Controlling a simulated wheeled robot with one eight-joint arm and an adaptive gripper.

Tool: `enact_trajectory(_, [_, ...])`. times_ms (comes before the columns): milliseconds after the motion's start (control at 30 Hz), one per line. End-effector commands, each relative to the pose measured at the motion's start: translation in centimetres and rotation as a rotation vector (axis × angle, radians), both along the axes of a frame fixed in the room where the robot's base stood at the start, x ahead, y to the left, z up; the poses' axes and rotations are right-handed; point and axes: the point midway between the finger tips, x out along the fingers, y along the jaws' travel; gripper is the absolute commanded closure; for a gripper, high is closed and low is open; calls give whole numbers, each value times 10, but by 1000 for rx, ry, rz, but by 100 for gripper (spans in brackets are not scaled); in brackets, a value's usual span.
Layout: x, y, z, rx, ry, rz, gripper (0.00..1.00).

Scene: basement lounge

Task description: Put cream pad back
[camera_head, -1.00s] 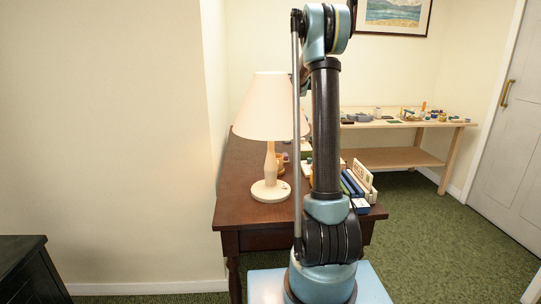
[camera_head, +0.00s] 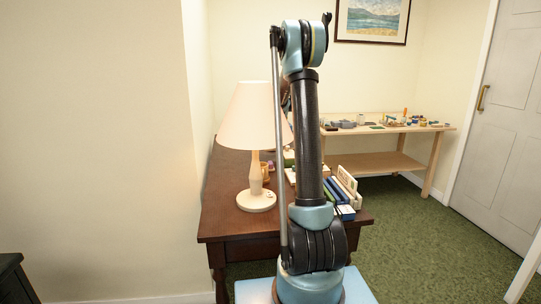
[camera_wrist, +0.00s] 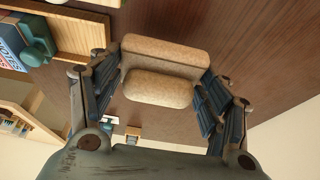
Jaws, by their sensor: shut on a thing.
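The cream pad (camera_wrist: 160,88) is in the wrist view, a rounded, speckled beige piece showing as a long block with a smaller block below it in the picture. My gripper (camera_wrist: 162,72) is shut on it, one finger at each end. The brown wooden desk (camera_wrist: 225,40) lies behind the pad in that view; I cannot tell whether they touch. In the head view, my arm hides my gripper and the pad. The desk (camera_head: 225,220) is there too, with its middle partly hidden behind my arm.
A cream lamp (camera_head: 256,120) stands on the desk's left side. Upright books (camera_head: 343,190) stand near its right front edge. A light wooden table (camera_head: 375,163) with small items is behind. In the wrist view, a wooden tray (camera_wrist: 85,35) and a blue box (camera_wrist: 12,42) are at upper left.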

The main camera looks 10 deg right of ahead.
Motion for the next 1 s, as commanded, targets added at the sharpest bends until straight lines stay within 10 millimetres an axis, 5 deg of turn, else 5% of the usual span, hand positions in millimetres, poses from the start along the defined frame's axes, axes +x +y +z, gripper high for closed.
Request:
enact_trajectory(367, [0,0,-40,0,0,0,56])
enact_trajectory(700, [0,0,-43,0,0,0,56])
enact_trajectory(733, [0,0,-43,0,0,0,25])
enact_trajectory(800, [0,-1,-43,0,0,0,10])
enact_trajectory(1000, [0,-1,-43,0,0,-1,10])
